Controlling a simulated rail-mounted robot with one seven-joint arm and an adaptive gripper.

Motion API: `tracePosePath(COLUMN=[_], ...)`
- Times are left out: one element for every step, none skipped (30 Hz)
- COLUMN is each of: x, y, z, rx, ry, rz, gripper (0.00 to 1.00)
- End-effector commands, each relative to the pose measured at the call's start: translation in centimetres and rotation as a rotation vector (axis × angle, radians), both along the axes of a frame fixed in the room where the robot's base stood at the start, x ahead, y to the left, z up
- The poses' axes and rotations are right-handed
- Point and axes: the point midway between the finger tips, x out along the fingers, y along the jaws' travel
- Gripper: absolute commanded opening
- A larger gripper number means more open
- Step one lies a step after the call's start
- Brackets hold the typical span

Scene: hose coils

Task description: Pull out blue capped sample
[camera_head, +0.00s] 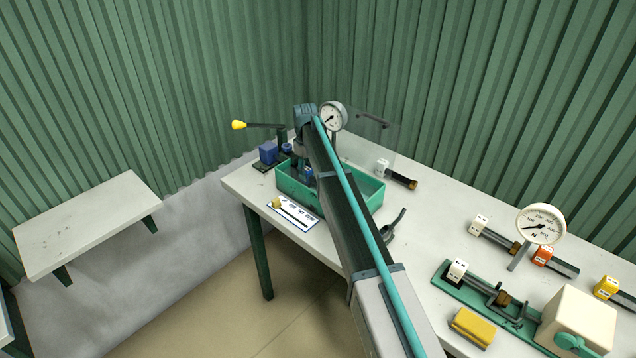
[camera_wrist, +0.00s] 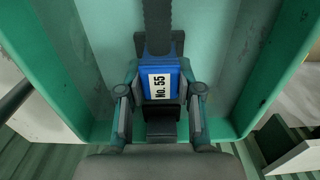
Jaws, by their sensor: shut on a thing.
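The blue-capped sample (camera_wrist: 158,83) shows in the wrist view with a white label reading "No. 55" and a dark strap-like body running away from the cap. My gripper (camera_wrist: 160,100) is shut on the blue cap, one finger on each side. In the head view my gripper (camera_head: 302,172) points down into the left part of a green tray (camera_head: 366,201), and my arm hides much of it. The sample is over or inside the tray; whether it touches the tray floor I cannot tell.
A yellow-knobbed lever (camera_head: 239,125) and a blue block (camera_head: 268,152) stand left of the tray. A gauge (camera_head: 333,116) and a clear panel are behind. White-capped (camera_head: 382,167), orange-capped (camera_head: 543,256) and yellow-capped (camera_head: 606,287) samples lie to the right. A printed card (camera_head: 293,213) lies in front.

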Motion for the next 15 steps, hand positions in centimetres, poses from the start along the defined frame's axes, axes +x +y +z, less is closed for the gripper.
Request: tracePosePath(x=[0.03,0.03,0.03,0.03,0.04,0.04,0.04,0.04,0.04,0.04,0.04,0.04,0.06,0.04,0.05], y=[0.00,0.00,0.00,0.00,0.00,0.00,0.00,0.00,0.00,0.00,0.00,0.00,0.01,0.00,0.01], z=[0.05,0.05,0.04,0.05,0.05,0.07,0.08,0.11,0.15,0.18,0.22,0.28,0.33,0.38,0.44], rx=[0.000,0.000,-0.001,-0.001,0.000,0.000,0.000,0.000,0.000,0.000,0.000,0.000,0.000,0.000,0.000], ry=[-0.001,-0.001,-0.001,-0.001,-0.001,-0.001,-0.001,-0.001,-0.001,-0.001,-0.001,-0.001,-0.001,-0.001,-0.001], rz=[0.000,0.000,0.000,0.000,0.000,0.000,0.000,0.000,0.000,0.000,0.000,0.000,0.000,0.000,0.000], gripper=[0.00,0.00,0.00,0.00,0.00,0.00,0.00,0.00,0.00,0.00,0.00,0.00,0.00,0.00,0.00])
